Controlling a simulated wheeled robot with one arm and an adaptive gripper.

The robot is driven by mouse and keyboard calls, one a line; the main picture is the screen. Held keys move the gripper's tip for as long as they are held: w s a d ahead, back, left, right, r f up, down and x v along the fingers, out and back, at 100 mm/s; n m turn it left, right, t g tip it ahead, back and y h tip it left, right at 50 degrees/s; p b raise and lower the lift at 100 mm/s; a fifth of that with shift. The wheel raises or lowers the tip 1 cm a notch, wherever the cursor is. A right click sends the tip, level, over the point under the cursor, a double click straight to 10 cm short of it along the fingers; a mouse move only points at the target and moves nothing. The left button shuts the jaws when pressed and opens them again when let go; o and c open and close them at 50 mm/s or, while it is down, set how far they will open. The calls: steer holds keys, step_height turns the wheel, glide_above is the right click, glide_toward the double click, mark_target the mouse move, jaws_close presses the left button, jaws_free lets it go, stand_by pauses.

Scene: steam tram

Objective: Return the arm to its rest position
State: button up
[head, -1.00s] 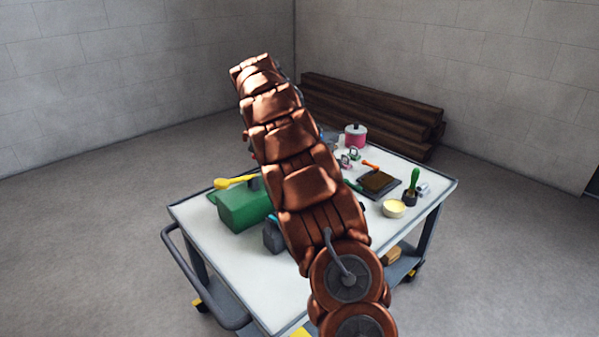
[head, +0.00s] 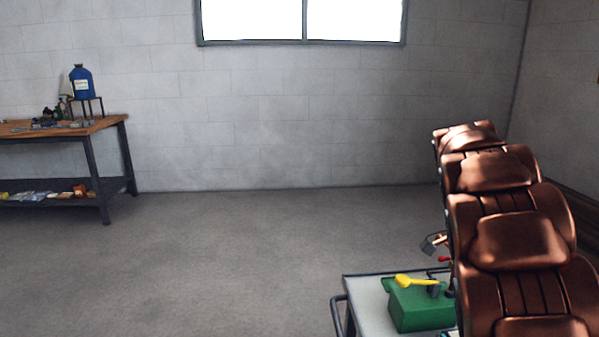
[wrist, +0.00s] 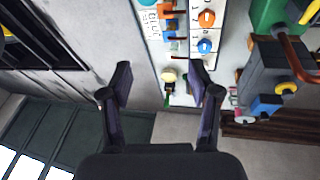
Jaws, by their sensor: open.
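My copper-coloured arm rises along the right side of the head view, over the right part of the trolley (head: 366,291). My gripper (wrist: 160,72) shows in the wrist view with its two dark fingers wide apart. Nothing is held between them. Beyond the fingertips, the wrist view shows a pale surface with orange and blue knobs and small tools, apart from the fingers. The gripper is not clearly visible in the head view, where the arm hides much of the trolley.
A green box (head: 420,307) with a yellow-handled tool (head: 415,281) stands on the trolley. A workbench (head: 62,129) holding a blue bottle (head: 82,82) stands at the far left. The floor between bench and trolley is clear. A window (head: 302,20) is in the back wall.

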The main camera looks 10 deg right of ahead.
steer(key=s+a+r+n+y+p, duration=0.1)
steer(key=s+a+r+n+p, duration=0.2)
steer(key=s+a+n+p, duration=0.2)
steer(key=s+a+r+n+y+p, duration=0.1)
steer(key=s+a+r+n+p, duration=0.2)
steer(key=s+a+n+p, duration=0.3)
steer(key=s+a+r+n+t+p, duration=0.1)
steer(key=s+a+r+n+p, duration=0.2)
steer(key=s+a+n+p, duration=0.2)
steer(key=s+a+n, duration=0.3)
steer(key=s+a, duration=0.4)
steer(key=s, duration=0.3)
steer(key=shift+a+r+n+y+p, duration=0.2)
steer(key=shift+a+n+y+p, duration=0.1)
steer(key=shift+y+p, duration=0.1)
steer(key=shift+c, duration=0.3)
